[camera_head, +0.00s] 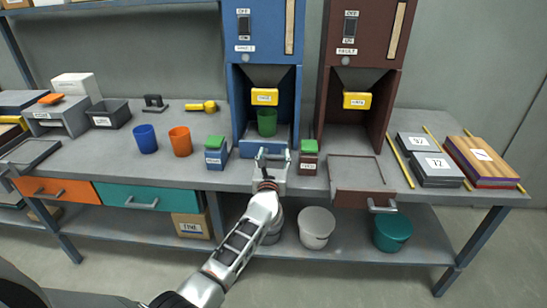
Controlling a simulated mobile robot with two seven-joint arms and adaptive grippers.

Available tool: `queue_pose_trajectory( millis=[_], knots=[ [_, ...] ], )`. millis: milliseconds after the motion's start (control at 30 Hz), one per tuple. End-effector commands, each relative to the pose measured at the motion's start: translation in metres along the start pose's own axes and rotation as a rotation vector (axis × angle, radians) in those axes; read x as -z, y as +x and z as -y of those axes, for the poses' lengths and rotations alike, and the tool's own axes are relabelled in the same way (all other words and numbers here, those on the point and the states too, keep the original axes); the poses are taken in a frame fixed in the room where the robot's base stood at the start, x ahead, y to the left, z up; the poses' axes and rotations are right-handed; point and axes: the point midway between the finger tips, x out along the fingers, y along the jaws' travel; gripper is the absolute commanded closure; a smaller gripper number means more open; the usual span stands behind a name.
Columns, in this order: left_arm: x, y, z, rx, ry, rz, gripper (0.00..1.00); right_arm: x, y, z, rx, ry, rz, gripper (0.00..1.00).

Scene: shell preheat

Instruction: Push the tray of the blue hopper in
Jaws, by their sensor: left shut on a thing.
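The blue hopper (243,95) stands on the bench at the middle, with a yellow labelled block (265,97) under its funnel. A green cup (267,123) stands upright in its bay. The blue tray (256,138) shows low in the bay, below the cup; its front is largely hidden by my left gripper. My left gripper (272,156) is at the tray's front, shut on what looks like its handle, which the fingers mostly hide. How far the tray sticks out is hard to tell. My right gripper is not in view.
A brown hopper (325,95) stands at right, its tray (355,170) pulled out with a handle (382,205). Small green-topped boxes, blue-based (216,153) and brown-based (309,158), flank my gripper. Blue (145,139) and orange (180,141) cups stand left. Buckets (316,228) sit below.

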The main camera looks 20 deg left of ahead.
Motion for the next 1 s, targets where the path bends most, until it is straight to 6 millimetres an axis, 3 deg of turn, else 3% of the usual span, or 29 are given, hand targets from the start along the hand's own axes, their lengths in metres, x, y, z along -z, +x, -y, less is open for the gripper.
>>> queue_pose_trajectory(
  millis=[200,233,300,733,1000],
  knots=[
    [-0.006,0.003,-0.002,-0.002,0.0,0.008,0.87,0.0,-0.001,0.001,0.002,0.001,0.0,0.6],
    [-0.006,0.003,-0.002,-0.002,0.0,0.008,0.46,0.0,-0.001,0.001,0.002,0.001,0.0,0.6],
    [-0.006,0.003,-0.002,-0.002,-0.001,0.008,0.31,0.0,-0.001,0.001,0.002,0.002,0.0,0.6],
    [-0.002,-0.003,-0.001,-0.001,-0.003,0.003,0.31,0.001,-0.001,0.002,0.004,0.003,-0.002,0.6],
    [-0.001,-0.04,-0.001,-0.001,-0.004,0.002,0.31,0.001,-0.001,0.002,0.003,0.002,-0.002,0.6]
  ],
)
